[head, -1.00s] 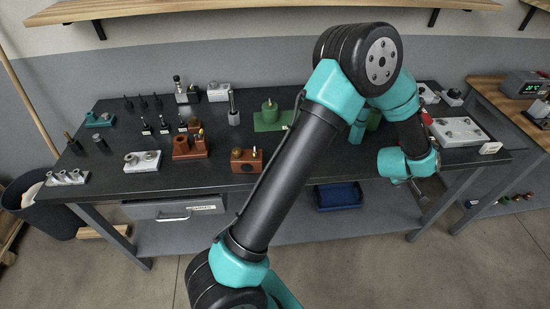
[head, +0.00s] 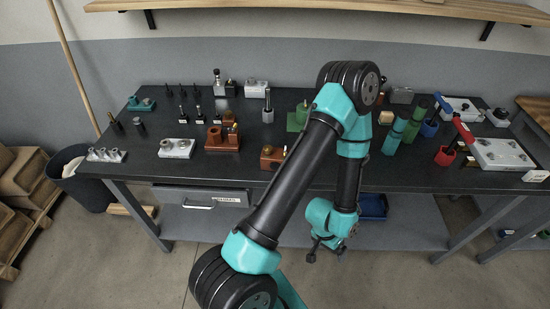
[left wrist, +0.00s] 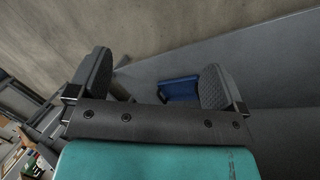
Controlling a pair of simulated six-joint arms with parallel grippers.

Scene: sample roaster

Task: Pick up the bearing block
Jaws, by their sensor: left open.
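No single part is clearly marked as the bearing block. Candidates are pale blocks with round metal fittings: one at the front left of the bench (head: 177,148), one at its left corner (head: 105,155), one at the back (head: 255,88) and a larger plate at the right (head: 502,154). My left gripper (head: 326,252) hangs below the bench's front edge, open and pointing down, well away from all of them. In the left wrist view its two fingers (left wrist: 155,80) are spread with nothing between them. My right gripper is not in view.
The dark bench (head: 200,172) also carries reddish-brown blocks (head: 222,139), green cylinders (head: 412,122) and red-handled tools (head: 463,128). A blue bin (head: 374,207) sits on the lower shelf, behind my gripper; it also shows in the left wrist view (left wrist: 180,88). A drawer (head: 200,198) is under the bench.

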